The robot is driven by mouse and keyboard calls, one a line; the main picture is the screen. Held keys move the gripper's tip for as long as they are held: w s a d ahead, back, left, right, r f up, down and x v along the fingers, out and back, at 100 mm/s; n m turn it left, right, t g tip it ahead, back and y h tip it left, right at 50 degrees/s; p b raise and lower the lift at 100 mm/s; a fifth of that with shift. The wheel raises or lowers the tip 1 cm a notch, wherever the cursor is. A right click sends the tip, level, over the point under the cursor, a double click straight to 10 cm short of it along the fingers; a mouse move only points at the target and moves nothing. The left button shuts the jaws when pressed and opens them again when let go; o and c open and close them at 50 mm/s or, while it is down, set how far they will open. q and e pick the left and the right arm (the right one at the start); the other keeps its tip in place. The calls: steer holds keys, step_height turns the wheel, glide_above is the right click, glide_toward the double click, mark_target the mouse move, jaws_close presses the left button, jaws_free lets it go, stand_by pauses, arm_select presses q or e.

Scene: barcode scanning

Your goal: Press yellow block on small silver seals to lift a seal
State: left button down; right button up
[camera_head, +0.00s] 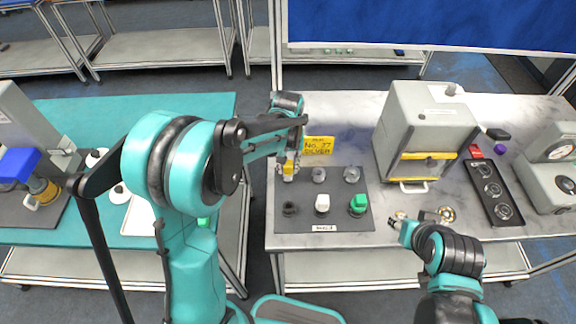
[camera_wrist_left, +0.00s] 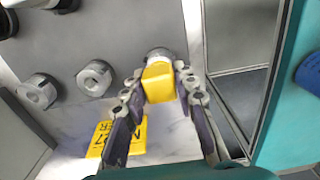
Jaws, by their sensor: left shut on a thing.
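My left gripper (camera_head: 291,158) reaches over the back left of the dark board (camera_head: 338,217) and is shut on the yellow block (camera_head: 288,169). In the left wrist view the yellow block (camera_wrist_left: 158,83) sits between the two fingertips (camera_wrist_left: 157,85). A small silver seal (camera_wrist_left: 160,54) shows right at the block's far end; I cannot tell if they touch. Two other silver seals, the middle one (camera_head: 319,174) and the right one (camera_head: 351,174), stand in the same back row. My right gripper (camera_head: 402,226) is low at the table's front, its fingers unclear.
A black ring (camera_head: 290,208), a white piece (camera_head: 322,203) and a green piece (camera_head: 358,205) form the board's front row. A yellow "No. 27 SILVER" card (camera_head: 318,146) lies behind. A grey machine (camera_head: 425,125) and a black tray (camera_head: 491,192) stand right.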

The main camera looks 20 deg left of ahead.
arm_select(q)
steer(key=shift+r+p, duration=1.95)
steer(key=shift+r, duration=1.15)
steer(key=shift+f, duration=0.1)
